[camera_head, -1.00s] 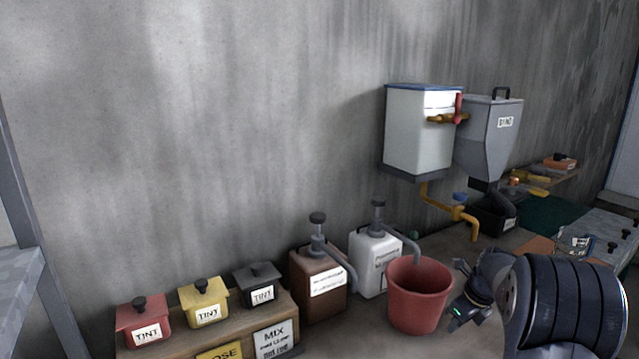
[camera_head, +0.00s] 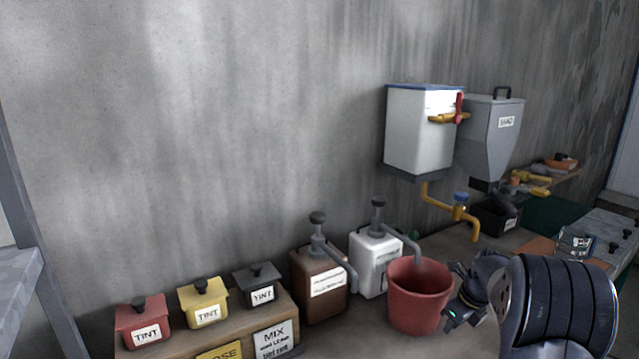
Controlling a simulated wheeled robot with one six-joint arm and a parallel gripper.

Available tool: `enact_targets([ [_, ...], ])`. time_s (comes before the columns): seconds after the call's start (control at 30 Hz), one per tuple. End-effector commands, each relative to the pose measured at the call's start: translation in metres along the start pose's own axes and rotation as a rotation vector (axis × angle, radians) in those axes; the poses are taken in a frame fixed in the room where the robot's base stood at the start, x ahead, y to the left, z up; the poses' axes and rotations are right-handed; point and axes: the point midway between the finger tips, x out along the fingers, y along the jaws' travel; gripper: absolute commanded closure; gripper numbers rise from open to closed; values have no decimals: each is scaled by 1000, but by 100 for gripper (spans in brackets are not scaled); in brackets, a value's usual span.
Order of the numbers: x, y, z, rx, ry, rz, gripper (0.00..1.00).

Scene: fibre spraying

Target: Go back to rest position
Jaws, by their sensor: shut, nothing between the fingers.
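My gripper (camera_head: 453,309) is at the lower right, just right of the red bucket (camera_head: 420,297). It is small and dark in the picture, with nothing seen in it. My arm runs off to the right behind it. I cannot tell whether the gripper touches the bucket's side. The bucket stands upright on the bench, under the spout of the white pump container (camera_head: 375,262).
A brown pump container (camera_head: 318,285) stands left of the white one. Red, yellow and black tint boxes sit on a wooden stand (camera_head: 225,335). A white tank (camera_head: 418,130) and a grey hopper (camera_head: 490,140) hang on the wall. A pipe tap (camera_head: 460,213) is behind the bucket.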

Motion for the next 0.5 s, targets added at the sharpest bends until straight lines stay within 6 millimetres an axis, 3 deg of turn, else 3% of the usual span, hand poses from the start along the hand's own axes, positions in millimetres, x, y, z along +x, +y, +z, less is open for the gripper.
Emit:
enact_targets([
  [0.13,6,6,24,1,-3,-3,100],
  [0.5,-11,4,-41,8,-3,-7,100],
])
